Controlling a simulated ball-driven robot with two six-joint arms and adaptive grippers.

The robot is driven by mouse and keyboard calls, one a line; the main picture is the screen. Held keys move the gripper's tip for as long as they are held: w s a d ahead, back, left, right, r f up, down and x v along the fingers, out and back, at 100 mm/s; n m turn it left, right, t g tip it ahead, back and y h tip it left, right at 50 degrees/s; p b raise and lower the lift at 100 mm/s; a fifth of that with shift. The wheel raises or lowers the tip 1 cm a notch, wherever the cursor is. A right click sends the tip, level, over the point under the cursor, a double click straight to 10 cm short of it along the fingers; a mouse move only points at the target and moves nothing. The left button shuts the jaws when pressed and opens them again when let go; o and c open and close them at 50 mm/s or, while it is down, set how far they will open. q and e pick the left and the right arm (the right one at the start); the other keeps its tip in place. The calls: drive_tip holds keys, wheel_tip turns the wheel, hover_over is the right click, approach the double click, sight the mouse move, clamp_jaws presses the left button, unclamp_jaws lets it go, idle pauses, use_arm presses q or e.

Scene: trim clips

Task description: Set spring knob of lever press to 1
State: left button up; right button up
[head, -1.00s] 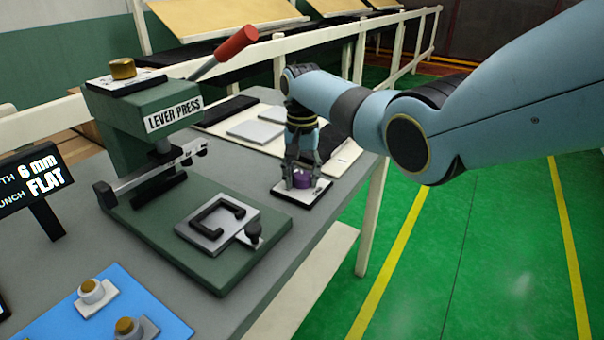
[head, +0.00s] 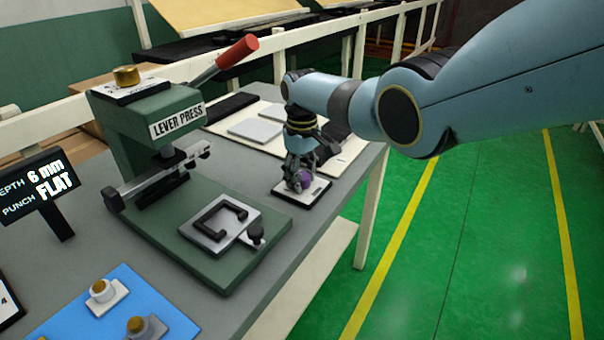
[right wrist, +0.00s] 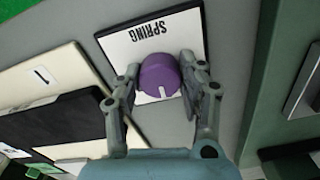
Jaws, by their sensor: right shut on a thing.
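The purple spring knob (head: 303,182) sits on a white plate with a dark edge (head: 314,192) on the table, right of the lever press (head: 150,125). In the right wrist view the knob (right wrist: 160,76) shows a white pointer mark towards the picture's bottom, and the plate reads SPRING (right wrist: 148,30). My right gripper (head: 300,180) points down and is shut on the knob, with a finger on either side (right wrist: 160,95). Any scale marks around the knob are hidden or too small to read. My left gripper is out of view.
The press has a red-handled lever (head: 237,50) and a brass knob on top (head: 126,76). A sign (head: 40,190) reads 6 mm and FLAT. A blue mat (head: 75,315) with small pieces lies at front left. Flat plates (head: 255,130) lie behind the gripper.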

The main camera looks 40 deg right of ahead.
sight(302, 175)
drive_tip(key=n, duration=0.6)
drive_tip(key=shift+n, duration=0.3)
drive_tip(key=n, duration=0.6)
drive_tip(key=shift+p, duration=0.35)
drive_tip(key=shift+r, duration=0.1)
drive_tip(key=o, duration=1.2)
wheel_tip(302, 175, up, 12)
drive_tip(key=shift+f, duration=0.1)
